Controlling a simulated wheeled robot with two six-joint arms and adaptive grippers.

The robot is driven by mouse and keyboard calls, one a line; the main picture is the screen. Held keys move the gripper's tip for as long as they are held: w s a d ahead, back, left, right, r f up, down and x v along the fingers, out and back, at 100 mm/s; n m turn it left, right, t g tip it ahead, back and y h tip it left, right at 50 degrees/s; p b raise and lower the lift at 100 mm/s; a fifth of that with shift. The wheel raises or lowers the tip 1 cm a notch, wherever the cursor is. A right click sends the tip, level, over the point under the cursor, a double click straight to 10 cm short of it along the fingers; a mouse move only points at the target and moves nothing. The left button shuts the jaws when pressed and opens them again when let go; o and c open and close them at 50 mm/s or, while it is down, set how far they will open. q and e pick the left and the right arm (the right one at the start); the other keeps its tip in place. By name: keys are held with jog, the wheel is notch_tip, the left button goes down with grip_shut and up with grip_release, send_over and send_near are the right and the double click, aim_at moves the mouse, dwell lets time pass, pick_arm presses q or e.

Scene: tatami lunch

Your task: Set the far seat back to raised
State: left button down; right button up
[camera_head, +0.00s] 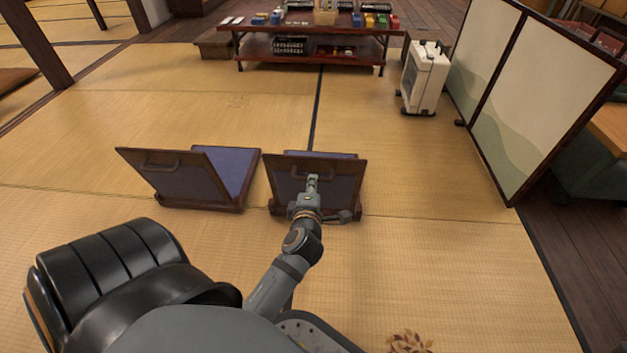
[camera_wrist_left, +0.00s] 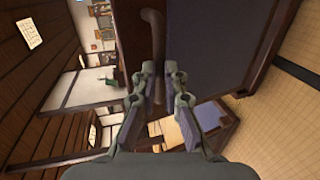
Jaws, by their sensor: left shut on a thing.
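Two low legless seats with blue panels and dark brown wooden frames stand side by side on the tatami. The left seat's back (camera_head: 172,181) leans outward toward me, with a bar handle on it. The right seat's back (camera_head: 342,188) also stands up off its base, at an angle I cannot judge exactly. My left gripper (camera_head: 312,181) is at the upper middle of the right seat's back and covers part of it. In the left wrist view, the fingers (camera_wrist_left: 160,76) are closed on the brown handle (camera_wrist_left: 155,38), beside the blue panel (camera_wrist_left: 208,45). My right gripper is out of view.
A low display table (camera_head: 310,60) with small goods stands at the back. A white heater-like unit (camera_head: 425,78) and a folding screen (camera_head: 530,90) stand at the right. The tatami (camera_head: 440,260) right of the seats is clear.

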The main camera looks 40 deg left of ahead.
pick_arm(q)
jog(key=shift+s+d+f+g, duration=0.1)
jog(key=shift+s+f+g, duration=0.1)
jog(key=shift+f, duration=0.4)
jog(key=shift+s+f+g, duration=0.1)
jog(key=shift+s+f, duration=0.05)
jog(key=shift+f, duration=0.45)
jog(key=c, duration=1.4)
grip_release()
jog(key=shift+w+f, duration=0.15)
